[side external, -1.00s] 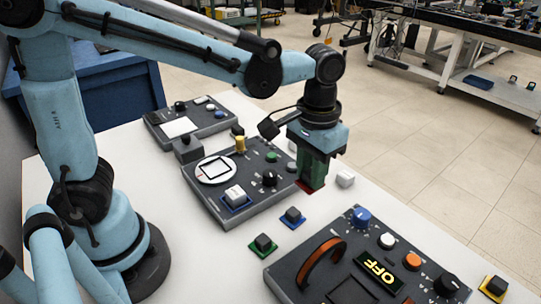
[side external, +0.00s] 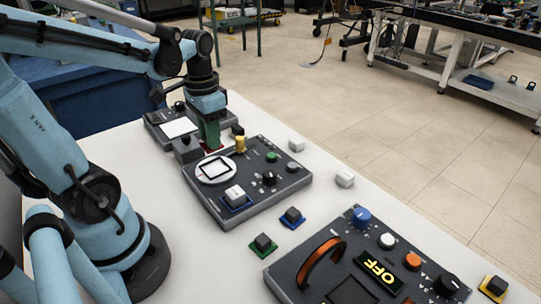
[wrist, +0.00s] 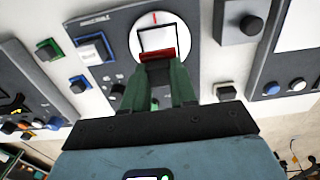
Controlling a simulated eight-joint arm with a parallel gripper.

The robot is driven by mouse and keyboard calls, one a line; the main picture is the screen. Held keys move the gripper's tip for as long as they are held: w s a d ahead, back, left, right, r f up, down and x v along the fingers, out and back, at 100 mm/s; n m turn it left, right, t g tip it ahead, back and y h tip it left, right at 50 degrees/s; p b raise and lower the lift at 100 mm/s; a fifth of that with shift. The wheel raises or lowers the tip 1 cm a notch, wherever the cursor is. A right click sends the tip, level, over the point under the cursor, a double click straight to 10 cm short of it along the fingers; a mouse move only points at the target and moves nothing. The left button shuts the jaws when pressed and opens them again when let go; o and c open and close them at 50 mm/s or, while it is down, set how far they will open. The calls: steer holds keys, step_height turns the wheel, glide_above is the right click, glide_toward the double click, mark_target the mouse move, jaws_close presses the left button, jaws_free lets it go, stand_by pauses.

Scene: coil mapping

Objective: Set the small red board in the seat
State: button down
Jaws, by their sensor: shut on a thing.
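My gripper (side external: 210,138) has green fingers and is shut on the small red board (wrist: 157,55). In the wrist view, the board shows edge-on as a red strip at the fingertips. The seat (side external: 216,168) is a black square outline on a white round disc on the middle grey panel. In the side view, my gripper is above and behind the disc. In the wrist view, the board overlaps the near edge of the seat (wrist: 156,37); whether it touches cannot be told.
A yellow knob (side external: 240,144) stands close to the right of my gripper, and a dark grey block (side external: 187,149) to the left. A white button on a blue base (side external: 236,196) is in front of the disc. Another grey panel (side external: 165,125) lies behind.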

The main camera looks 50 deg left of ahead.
steer(key=shift+f, duration=2.7)
steer(key=shift+f, duration=0.5)
steer(key=shift+c, duration=1.7)
jaws_free()
steer(key=shift+r, duration=3.55)
